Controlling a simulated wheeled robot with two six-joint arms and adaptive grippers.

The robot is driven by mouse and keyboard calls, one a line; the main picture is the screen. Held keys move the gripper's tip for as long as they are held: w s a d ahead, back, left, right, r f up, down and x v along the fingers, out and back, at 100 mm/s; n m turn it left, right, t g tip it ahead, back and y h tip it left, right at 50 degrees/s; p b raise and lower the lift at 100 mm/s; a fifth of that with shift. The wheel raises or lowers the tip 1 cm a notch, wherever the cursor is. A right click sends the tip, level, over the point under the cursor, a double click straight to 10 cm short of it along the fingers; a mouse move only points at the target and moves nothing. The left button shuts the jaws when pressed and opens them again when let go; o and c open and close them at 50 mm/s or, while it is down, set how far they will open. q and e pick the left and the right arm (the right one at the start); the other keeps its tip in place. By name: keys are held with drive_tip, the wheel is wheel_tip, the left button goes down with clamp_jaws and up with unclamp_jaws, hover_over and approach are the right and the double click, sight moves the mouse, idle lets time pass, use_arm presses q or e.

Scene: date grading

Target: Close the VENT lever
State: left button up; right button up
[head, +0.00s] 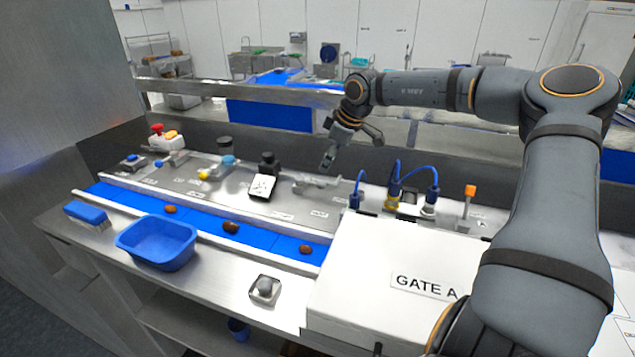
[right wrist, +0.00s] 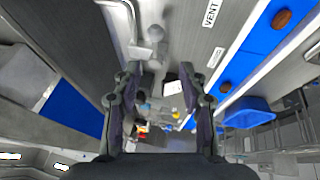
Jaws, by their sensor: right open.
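The VENT lever (head: 318,182) is a pale grey handle lying low on the steel panel, just right of the black device with a white card. In the right wrist view a grey fitting with a round knob (right wrist: 156,34) appears beyond the fingertips, near the VENT label (right wrist: 211,14). My right gripper (head: 328,158) is open and empty above the lever, pointing down, and does not visibly touch it. Its two fingers stand apart in the right wrist view (right wrist: 160,75). Whether the lever is open or closed cannot be told. My left gripper is not in view.
A blue conveyor (head: 193,220) carries several brown dates in front of the panel. A blue tub (head: 157,243) and a grey-knobbed box (head: 265,289) stand on the front ledge. The white GATE A box (head: 385,265) and blue-cabled connectors (head: 393,198) are to the right.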

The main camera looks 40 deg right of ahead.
sight(314, 183)
drive_tip(key=b+x, duration=0.1)
drive_tip(key=x, duration=0.1)
drive_tip(key=b+x, duration=0.1)
drive_tip(key=x, duration=0.1)
drive_tip(key=d+b+x, duration=0.1)
drive_tip(key=x, duration=0.1)
drive_tip(key=shift+w+f+b, duration=0.15)
drive_tip(key=shift+w+b, duration=0.2)
drive_tip(key=shift+w, duration=0.1)
drive_tip(key=shift+w+a+f+p, duration=0.15)
drive_tip(key=shift+w+f+p, duration=0.15)
drive_tip(key=shift+p, duration=0.45)
drive_tip(key=x, duration=0.3)
drive_tip(key=shift+s+a+p, duration=0.1)
drive_tip(key=shift+s+p, duration=0.1)
drive_tip(key=shift+p, duration=0.2)
drive_tip(key=shift+w+f, duration=0.1)
drive_tip(key=shift+f, duration=0.15)
drive_tip(key=c, duration=0.3)
clamp_jaws()
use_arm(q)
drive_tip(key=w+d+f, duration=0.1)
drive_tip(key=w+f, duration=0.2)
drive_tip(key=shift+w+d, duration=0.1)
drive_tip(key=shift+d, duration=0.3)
use_arm(e)
drive_tip(key=shift+w+a, duration=0.1)
drive_tip(key=shift+a, duration=0.05)
